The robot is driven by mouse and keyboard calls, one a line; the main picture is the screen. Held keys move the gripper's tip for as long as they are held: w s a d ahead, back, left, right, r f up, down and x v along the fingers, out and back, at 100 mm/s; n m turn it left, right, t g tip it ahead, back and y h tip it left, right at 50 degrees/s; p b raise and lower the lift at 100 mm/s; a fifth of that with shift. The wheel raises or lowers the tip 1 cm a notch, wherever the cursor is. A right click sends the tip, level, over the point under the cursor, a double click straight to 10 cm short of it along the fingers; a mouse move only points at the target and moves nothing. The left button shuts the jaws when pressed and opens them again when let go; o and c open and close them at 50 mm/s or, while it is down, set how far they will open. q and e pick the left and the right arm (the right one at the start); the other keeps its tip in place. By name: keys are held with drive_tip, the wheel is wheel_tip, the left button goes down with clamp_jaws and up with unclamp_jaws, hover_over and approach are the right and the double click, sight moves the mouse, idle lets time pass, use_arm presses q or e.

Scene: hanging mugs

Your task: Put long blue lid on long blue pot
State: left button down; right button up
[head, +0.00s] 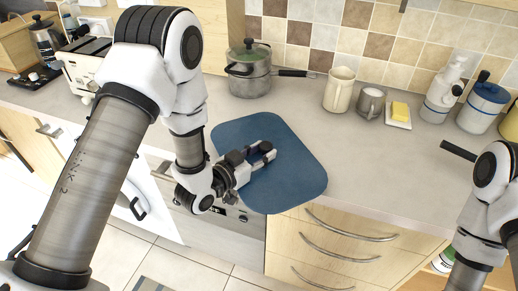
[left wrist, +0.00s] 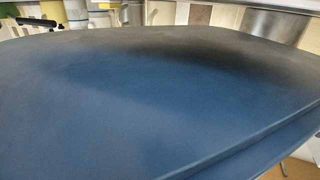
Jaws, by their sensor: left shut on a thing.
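A large flat blue piece with rounded corners, which looks like the long blue lid (head: 297,178), is over the front edge of the counter in the head view. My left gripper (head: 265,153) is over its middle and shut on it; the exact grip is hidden. In the left wrist view the blue surface (left wrist: 130,110) fills most of the picture, with a raised rim at lower right. I cannot make out a long blue pot; anything under the blue piece is hidden. My right gripper is not in view.
A steel pot (head: 249,80) stands behind the blue piece. A cream jug (head: 339,90), a grey mug (head: 370,103), a butter dish (head: 398,121) and a white-and-blue canister (head: 482,110) stand at back right. A black handle (head: 458,150) sticks out near my right arm. The counter's middle right is clear.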

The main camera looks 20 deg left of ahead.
use_arm(q)
drive_tip(key=w, duration=0.1)
drive_tip(key=w+a, duration=0.1)
drive_tip(key=w+p, duration=0.1)
drive_tip(key=shift+w+a, duration=0.35)
drive_tip(key=shift+w, duration=0.05)
wheel_tip(320, 180, down, 3)
drive_tip(key=shift+w+r+p, duration=0.1)
drive_tip(key=shift+r+p, duration=0.05)
drive_tip(key=shift+p, duration=0.35)
drive_tip(key=shift+a+f, duration=0.1)
drive_tip(key=shift+f, duration=0.4)
drive_tip(key=c, duration=1.2)
unclamp_jaws()
drive_tip(key=shift+f, duration=0.1)
drive_tip(key=o, duration=0.5)
drive_tip(key=shift+c, duration=0.2)
